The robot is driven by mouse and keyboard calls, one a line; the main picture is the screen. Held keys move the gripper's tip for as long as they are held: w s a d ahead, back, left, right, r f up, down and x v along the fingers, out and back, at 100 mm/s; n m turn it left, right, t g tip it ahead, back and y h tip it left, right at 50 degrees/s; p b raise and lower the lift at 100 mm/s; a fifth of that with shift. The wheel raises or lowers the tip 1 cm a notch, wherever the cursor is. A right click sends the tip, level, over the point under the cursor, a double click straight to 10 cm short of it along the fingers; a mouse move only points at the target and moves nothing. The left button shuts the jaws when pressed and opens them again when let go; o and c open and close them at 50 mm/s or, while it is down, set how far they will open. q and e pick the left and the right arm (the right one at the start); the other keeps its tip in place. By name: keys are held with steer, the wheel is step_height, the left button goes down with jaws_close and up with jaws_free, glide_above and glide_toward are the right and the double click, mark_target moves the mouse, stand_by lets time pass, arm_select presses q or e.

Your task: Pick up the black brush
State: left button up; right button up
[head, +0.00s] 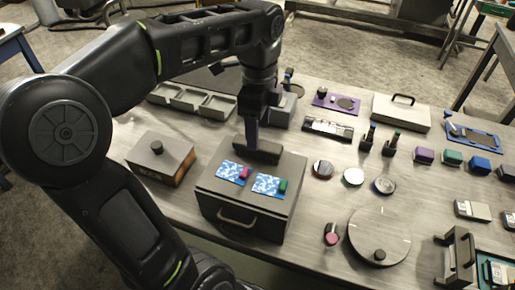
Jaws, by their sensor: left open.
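My left gripper (254,132) points down over the back part of a dark grey box with a handle, near the middle of the table. It is open. A black, block-shaped thing, which looks like the black brush (262,153), lies on top of the box right at the fingertips. I cannot tell whether the fingers touch it or stand around it. The dark box (240,210) also bears two blue-and-white patterned cards (232,171) with a pink piece and a green piece on them. My right gripper is out of view.
A lidded box (160,165) with a black knob stands left of the dark box. A grey tray (190,100) lies behind it. Several small round discs (353,177) and a round board (379,235) are to the right. Coloured blocks (453,158) stand further right.

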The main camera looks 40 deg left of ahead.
mark_target(267, 150)
arm_select(q)
steer(key=shift+f, duration=0.2)
steer(key=shift+d+f+p, duration=0.1)
steer(key=shift+f+p, duration=0.5)
steer(key=shift+f, duration=1.95)
steer(key=shift+c, duration=0.2)
jaws_close()
